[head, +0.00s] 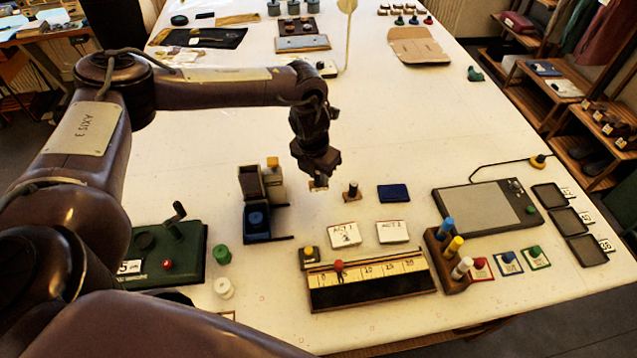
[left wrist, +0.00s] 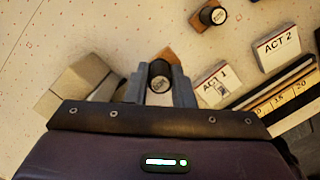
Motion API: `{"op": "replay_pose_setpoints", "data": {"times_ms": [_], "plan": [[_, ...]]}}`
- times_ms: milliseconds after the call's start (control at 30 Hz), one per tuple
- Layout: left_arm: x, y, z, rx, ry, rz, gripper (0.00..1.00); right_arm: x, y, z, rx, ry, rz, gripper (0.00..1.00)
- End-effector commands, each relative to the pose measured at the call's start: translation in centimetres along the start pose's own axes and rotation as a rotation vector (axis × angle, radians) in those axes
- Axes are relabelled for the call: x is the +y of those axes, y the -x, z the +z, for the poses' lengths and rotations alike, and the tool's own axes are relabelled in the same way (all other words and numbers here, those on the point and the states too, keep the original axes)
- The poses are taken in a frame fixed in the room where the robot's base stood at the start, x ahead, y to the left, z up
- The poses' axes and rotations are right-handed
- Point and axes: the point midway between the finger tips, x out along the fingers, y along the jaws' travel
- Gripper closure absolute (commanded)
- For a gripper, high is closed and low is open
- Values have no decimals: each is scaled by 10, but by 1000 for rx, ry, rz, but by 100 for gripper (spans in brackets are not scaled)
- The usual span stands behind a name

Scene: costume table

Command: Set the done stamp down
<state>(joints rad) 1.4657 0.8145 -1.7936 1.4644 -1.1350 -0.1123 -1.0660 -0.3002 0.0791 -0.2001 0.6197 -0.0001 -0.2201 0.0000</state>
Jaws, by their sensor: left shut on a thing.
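My left gripper (head: 318,182) is shut on a stamp with a dark round knob, which I take to be the done stamp. In the left wrist view the stamp (left wrist: 158,76) sits between the two grey fingers, its knob label too small to read surely and a brown wooden base showing behind it. In the head view the gripper hides most of it, and only a bit of its pale wooden base shows low over the white table (head: 240,110). I cannot tell whether the base touches the table. My right gripper is not in view.
A second dark-knobbed stamp (head: 351,190) stands just right of my gripper, also in the left wrist view (left wrist: 212,14). A blue pad (head: 393,193), ACT cards (head: 345,235), a numbered box (head: 372,284) and a dark block stand (head: 251,185) are close by.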

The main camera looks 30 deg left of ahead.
Motion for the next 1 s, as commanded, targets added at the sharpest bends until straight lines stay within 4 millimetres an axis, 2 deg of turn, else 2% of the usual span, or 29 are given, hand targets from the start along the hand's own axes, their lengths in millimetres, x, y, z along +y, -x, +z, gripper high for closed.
{"op": "replay_pose_setpoints", "data": {"times_ms": [33,267,500,900,933,1000], "plan": [[0,-6,-2,2,-1,1,93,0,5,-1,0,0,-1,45],[0,-28,-5,2,-1,1,93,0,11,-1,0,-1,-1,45],[0,-59,-9,0,-1,1,93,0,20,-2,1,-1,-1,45],[0,-67,-10,-1,-1,0,93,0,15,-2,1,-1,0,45],[0,-66,-10,-1,-1,0,76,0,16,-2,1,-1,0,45],[0,-65,-10,-1,-1,0,67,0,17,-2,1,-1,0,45]]}}
